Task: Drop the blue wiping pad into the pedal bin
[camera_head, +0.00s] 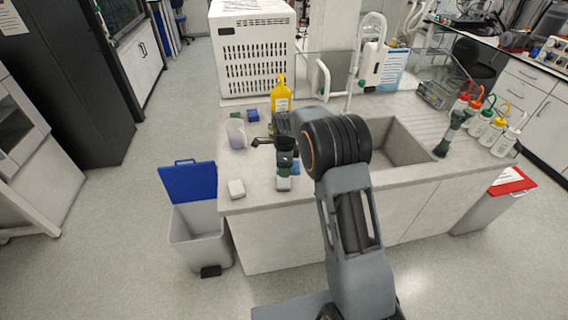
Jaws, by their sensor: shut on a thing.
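The pedal bin (198,238) stands on the floor at the left end of the counter. Its blue lid (187,182) is up, and a dark pedal (210,271) shows at its foot. My gripper (286,161) points down over the counter's front part, right of the bin. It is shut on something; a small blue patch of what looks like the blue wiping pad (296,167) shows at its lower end. Most of it is hidden by the gripper and a green-and-white block (284,180).
A white block (236,189) lies on the counter's left front corner. A pale jug (236,134), blue pieces (252,115) and a yellow bottle (281,97) stand behind. The sink (400,145) is to the right. Floor left of the bin is clear.

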